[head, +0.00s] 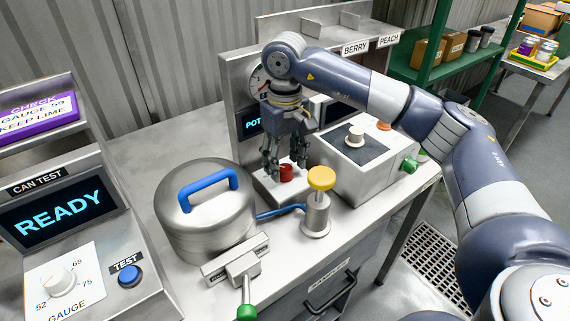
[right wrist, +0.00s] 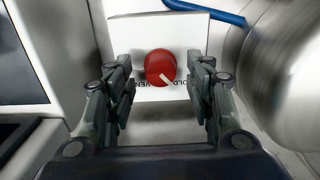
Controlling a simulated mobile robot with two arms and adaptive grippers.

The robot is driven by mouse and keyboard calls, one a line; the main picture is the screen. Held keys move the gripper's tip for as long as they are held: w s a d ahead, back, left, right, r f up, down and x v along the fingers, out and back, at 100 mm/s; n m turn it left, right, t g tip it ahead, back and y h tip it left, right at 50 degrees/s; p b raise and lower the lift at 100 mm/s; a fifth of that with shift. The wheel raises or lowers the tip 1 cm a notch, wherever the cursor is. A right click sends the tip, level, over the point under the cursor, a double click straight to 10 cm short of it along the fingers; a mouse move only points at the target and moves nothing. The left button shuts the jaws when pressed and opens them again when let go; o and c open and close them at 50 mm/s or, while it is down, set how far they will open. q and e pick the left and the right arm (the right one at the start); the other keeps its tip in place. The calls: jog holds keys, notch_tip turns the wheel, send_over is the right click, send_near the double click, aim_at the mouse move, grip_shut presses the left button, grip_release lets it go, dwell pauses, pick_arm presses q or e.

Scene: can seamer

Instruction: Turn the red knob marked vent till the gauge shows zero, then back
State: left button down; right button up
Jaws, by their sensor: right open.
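The red knob (head: 286,173) sits on a small white block on the metal bench. In the right wrist view the knob (right wrist: 160,67) has a white pointer line aimed to the lower right, and the label around it is partly covered. My right gripper (head: 287,168) is above the knob, pointing down. In the right wrist view its open fingers (right wrist: 160,85) stand on either side of the knob with gaps between. The round gauge (head: 259,84) on the upright panel is partly hidden behind my right arm, and its reading cannot be made out. My left gripper is not in view.
A steel pot with a blue handle (head: 208,190) stands left of the knob. A yellow-topped valve (head: 321,179) stands close in front, with a blue hose. A READY screen (head: 58,212) is at the far left.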

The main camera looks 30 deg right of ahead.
aim_at(285, 167)
notch_tip(285, 167, up, 10)
jog(key=shift+r, duration=0.25)
jog(key=shift+r, duration=0.1)
dwell(0.5)
